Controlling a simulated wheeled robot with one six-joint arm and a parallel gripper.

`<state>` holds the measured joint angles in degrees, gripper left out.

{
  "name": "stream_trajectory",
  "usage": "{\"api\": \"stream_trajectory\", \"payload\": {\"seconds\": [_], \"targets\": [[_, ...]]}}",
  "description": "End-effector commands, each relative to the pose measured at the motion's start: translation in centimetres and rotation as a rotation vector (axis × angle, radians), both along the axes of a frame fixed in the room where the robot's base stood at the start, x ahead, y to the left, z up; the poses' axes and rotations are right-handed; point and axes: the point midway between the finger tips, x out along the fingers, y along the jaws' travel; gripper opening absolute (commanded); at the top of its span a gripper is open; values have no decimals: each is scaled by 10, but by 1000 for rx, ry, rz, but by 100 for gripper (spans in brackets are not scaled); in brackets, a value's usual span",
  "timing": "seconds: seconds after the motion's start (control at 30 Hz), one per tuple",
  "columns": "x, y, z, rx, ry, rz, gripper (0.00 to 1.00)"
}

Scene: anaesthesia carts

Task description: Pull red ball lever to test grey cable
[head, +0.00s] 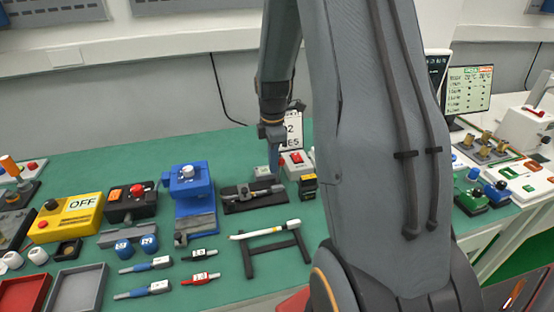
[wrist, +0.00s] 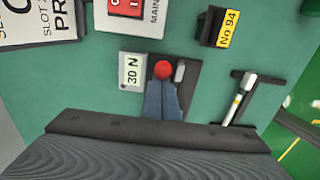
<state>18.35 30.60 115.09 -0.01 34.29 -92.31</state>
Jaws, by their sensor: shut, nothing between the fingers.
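The red ball (wrist: 162,70) of the lever shows in the wrist view, on a dark fixture (wrist: 189,88) beside a "30 N" label (wrist: 132,72). My gripper (wrist: 161,84) has its blue fingers together, with the tips at the near edge of the ball in the picture. I cannot tell whether they touch it. A short grey piece (wrist: 179,72) lies just right of the ball; I cannot tell whether it is the grey cable.
A black stand (head: 270,245) with a white pen-like tool lies in front. A "No 94" block (head: 308,186) and a red-switch box (head: 297,163) stand close by to the right and behind. A blue device (head: 190,190) stands to the left. Green table shows between them.

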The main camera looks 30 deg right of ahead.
Motion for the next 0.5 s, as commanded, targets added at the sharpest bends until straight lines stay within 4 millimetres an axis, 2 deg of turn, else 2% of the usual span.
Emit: {"api": "stream_trajectory", "payload": {"seconds": [0.5], "targets": [[8, 28, 0, 0, 0, 1, 0]]}}
